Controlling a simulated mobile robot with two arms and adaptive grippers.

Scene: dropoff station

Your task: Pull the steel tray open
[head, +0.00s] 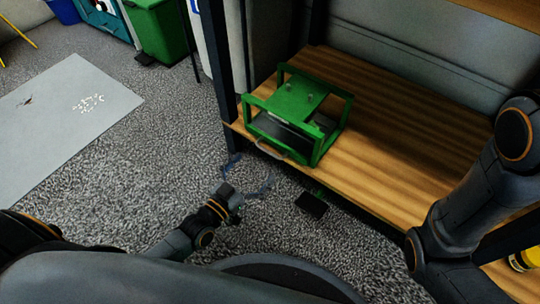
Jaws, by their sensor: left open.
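A green open-frame holder (299,101) stands on a wooden shelf. The steel tray (280,134) sits inside it, with only its dark grey front part showing under the green top plate. A pale curved handle (268,152) sticks out from the tray's front, over the shelf edge. My left gripper (251,174) is open and empty, just below and in front of the handle in the picture. Its fingers are spread and appear apart from the handle. My right arm shows at the right, but its gripper is not in view.
The wooden shelf (400,130) is clear to the right of the holder. A dark post (222,75) rises at the shelf's left corner. A small black and green object (312,205) shows below the shelf edge. A green bin (160,30) stands at the back left.

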